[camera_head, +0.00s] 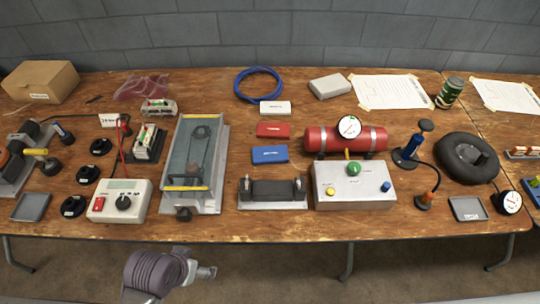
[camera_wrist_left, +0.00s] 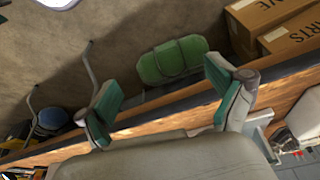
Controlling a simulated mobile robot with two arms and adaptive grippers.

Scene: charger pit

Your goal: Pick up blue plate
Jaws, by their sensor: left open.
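The blue plate (camera_head: 270,154) is a small flat rectangular block with light lettering. It lies on the wooden table (camera_head: 240,226) in the head view, in a column below a red plate (camera_head: 273,130) and a white plate (camera_head: 275,107). My left gripper (camera_head: 208,271) is low in the head view, in front of the table's near edge and well away from the blue plate. In the left wrist view my left gripper (camera_wrist_left: 163,88) is open, its two green-padded fingers wide apart with nothing between them. My right gripper is not in view.
A grey fixture with a black block (camera_head: 273,191) sits just in front of the blue plate. A belt device (camera_head: 196,160) stands to its left, a red cylinder (camera_head: 330,140) and grey control box (camera_head: 353,185) to its right. The wrist view shows a green bag (camera_wrist_left: 172,62) and cardboard boxes (camera_wrist_left: 290,35).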

